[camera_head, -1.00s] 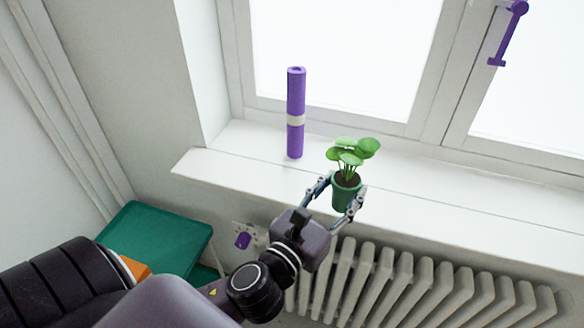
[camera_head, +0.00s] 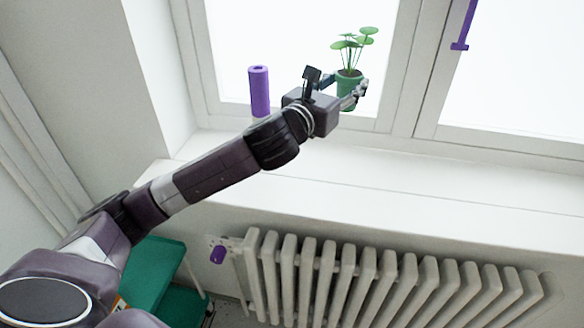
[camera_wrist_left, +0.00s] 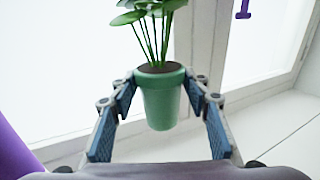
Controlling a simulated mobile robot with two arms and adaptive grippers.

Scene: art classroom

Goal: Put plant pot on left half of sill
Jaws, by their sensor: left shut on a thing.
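The green plant pot (camera_head: 347,90) with its leafy plant is held upright in my left gripper (camera_head: 352,90), in front of the window and raised above the white sill (camera_head: 420,192). In the left wrist view the plant pot (camera_wrist_left: 161,100) sits between the two blue-padded fingers of my left gripper (camera_wrist_left: 160,98), which are shut on it. The upper leaves are cut off by the top edge there. My right gripper is not in view.
The sill to the right is clear. The window frame (camera_head: 403,70) rises behind.

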